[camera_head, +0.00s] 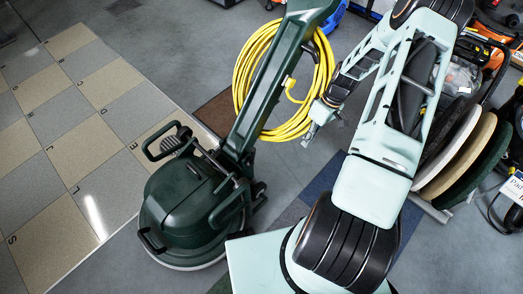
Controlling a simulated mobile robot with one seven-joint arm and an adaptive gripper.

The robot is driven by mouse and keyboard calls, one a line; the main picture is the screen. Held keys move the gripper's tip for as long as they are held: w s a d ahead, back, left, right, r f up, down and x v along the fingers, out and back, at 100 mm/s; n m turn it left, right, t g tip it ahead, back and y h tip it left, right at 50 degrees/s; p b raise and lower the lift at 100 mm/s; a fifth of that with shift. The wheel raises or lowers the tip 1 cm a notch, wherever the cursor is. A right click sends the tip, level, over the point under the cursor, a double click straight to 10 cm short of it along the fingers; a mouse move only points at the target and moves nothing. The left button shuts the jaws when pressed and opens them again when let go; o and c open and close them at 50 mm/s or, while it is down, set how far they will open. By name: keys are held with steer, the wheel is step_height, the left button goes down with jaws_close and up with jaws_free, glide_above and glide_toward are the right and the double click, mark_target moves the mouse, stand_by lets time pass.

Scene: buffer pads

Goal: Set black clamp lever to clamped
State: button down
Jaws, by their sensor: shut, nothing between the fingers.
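A dark green floor machine (190,205) stands left of the middle, with its handle column (262,95) leaning up to the right. Black rods and levers (238,192) sit around the joint at the column's foot. The black clamp lever is probably among them, but I cannot single it out or tell its setting. My gripper (306,143) is shut and empty, to the right of the column and in front of the yellow cable. It appears apart from the machine, though the depth gap is hard to judge.
A coiled yellow cable (243,72) hangs behind the column. Several round pads (462,160) stand in a rack at the right. A tiled floor area (85,120) lies at the left. Grey floor (175,45) behind the machine is clear.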

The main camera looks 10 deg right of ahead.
mark_target(252, 157)
steer(key=w+a+f+t+y+b, duration=0.25)
steer(key=w+a+f+y, duration=0.2)
steer(key=w+f, duration=0.3)
steer(key=a+f+b, duration=0.2)
steer(key=a+f, duration=0.4)
steer(key=a, duration=0.4)
steer(key=shift+w+f+t+h, duration=0.2)
steer(key=shift+w+t+h, duration=0.15)
steer(key=shift+w, duration=0.05)
steer(key=shift+a, duration=0.1)
